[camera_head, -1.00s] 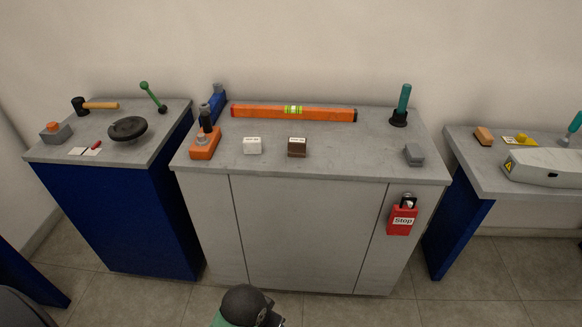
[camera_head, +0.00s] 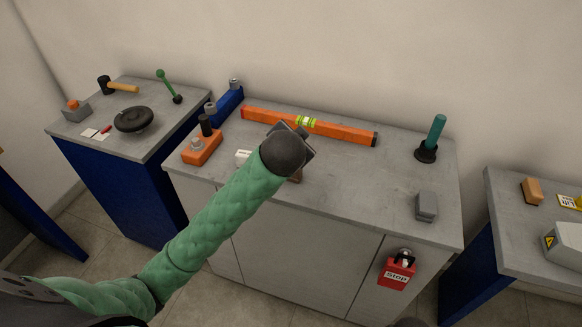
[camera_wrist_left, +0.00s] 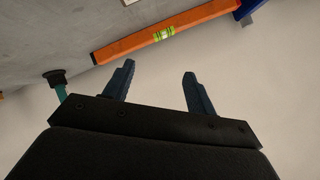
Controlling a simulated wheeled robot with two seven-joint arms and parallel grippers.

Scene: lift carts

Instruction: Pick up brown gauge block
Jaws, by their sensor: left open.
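The brown gauge block (camera_head: 296,176) is on the grey top of the middle cabinet. It is mostly hidden behind my left wrist, with only a small brown part showing below it. My left gripper (camera_head: 302,136) is over the bench in front of the orange spirit level; its fingers are largely hidden by the wrist in the head view. In the left wrist view the left gripper (camera_wrist_left: 158,82) is open and empty, with the level and wall beyond. The brown block is not seen there.
A white block (camera_head: 242,156) is partly hidden left of my wrist. The spirit level (camera_head: 340,130) lies along the back. An orange tool (camera_head: 202,149), a teal-handled tool (camera_head: 434,138) and a grey block (camera_head: 426,206) stand around.

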